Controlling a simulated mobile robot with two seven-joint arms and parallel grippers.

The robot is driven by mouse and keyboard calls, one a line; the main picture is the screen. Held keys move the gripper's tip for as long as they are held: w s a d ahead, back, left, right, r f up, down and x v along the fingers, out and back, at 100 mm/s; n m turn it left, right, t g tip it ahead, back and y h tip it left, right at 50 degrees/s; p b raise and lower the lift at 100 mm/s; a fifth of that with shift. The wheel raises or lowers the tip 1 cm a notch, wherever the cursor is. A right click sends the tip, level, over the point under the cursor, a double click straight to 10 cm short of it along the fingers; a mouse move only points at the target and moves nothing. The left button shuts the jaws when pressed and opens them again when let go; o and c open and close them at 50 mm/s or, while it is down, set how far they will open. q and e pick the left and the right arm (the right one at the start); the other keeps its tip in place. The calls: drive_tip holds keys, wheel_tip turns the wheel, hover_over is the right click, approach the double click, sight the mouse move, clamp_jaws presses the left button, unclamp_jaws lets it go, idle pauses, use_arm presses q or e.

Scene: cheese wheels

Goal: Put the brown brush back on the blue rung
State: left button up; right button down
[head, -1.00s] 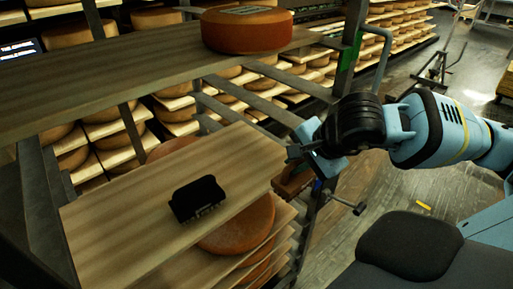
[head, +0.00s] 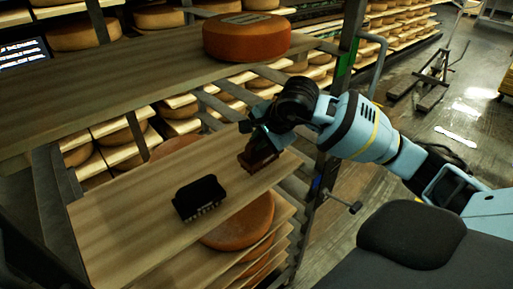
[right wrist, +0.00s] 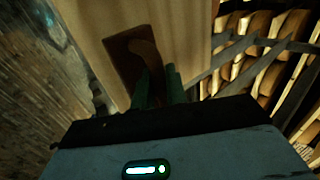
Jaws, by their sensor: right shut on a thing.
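My right gripper (head: 254,138) is shut on the brown brush (head: 260,159). The brush hangs below the fingers, over the right end of the lower wooden board; I cannot tell whether it touches the board. In the right wrist view, the fingers (right wrist: 158,86) close around the raised part of the brown brush (right wrist: 122,52), with pale wood beneath it. A small blue mark (head: 317,185) shows on the rack's right side; how far the blue rung extends is unclear. My left gripper is out of view.
A black brush (head: 199,198) lies on the lower board (head: 120,225). An orange cheese wheel (head: 247,38) stands on the upper board (head: 130,85). Another wheel (head: 238,224) sits below the lower board. A green mark (head: 346,63) is on the right post.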

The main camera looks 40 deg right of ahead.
drive_tip(key=shift+w+a, duration=0.15)
drive_tip(key=shift+w, duration=0.4)
drive_tip(key=shift+s+f, duration=0.1)
drive_tip(key=shift+f, duration=1.6)
drive_tip(key=shift+f, duration=0.15)
drive_tip(key=c, duration=1.4)
unclamp_jaws()
drive_tip(key=shift+f, duration=0.1)
drive_tip(key=shift+s+r, duration=0.15)
drive_tip(key=shift+r, duration=0.2)
drive_tip(key=v, duration=1.1)
drive_tip(key=shift+r+p, duration=0.3)
drive_tip(key=shift+s, duration=0.15)
